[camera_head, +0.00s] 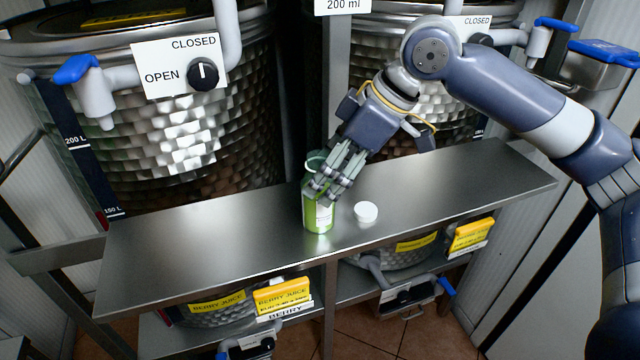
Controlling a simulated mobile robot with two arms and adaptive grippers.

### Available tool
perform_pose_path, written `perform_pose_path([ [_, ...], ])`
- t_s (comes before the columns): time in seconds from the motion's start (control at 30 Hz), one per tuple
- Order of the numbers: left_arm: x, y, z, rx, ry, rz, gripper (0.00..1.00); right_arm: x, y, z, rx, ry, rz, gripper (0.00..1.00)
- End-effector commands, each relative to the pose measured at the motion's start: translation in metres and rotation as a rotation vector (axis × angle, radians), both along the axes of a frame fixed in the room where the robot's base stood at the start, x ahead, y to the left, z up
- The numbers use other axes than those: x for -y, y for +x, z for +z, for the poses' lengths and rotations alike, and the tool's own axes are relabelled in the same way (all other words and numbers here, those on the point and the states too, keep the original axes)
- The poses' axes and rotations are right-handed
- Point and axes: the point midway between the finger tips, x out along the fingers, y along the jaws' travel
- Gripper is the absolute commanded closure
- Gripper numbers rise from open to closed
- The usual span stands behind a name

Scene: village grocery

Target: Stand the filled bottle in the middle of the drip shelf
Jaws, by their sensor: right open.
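A bottle (318,219) with a green lower part and a pale label stands upright on the steel drip shelf (210,235), close to the middle of its length and near its front edge. My right gripper (322,192) reaches in from the upper right. Its open fingers are at the bottle's upper part and hide some of it; I cannot tell whether they touch it. My left gripper is not in view.
Two large metal tanks (180,150) stand behind the shelf, with blue-handled taps (78,70) and OPEN/CLOSED dial signs (180,66). The shelf is bare to the left and far right.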

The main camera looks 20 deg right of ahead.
Motion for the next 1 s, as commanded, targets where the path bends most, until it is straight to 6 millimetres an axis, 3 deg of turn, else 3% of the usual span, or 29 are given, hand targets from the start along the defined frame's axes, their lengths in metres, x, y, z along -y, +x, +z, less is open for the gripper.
perform_pose_path([
  [0.2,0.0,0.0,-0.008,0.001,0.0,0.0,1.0,0.021,-0.012,0.042,0.003,0.001,-0.002,0.32],
  [0.4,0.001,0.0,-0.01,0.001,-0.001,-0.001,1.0,0.033,-0.019,0.066,0.001,0.001,-0.001,0.32],
  [1.0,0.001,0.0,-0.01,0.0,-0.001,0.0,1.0,0.036,-0.022,0.073,0.0,0.0,0.0,0.32],
])
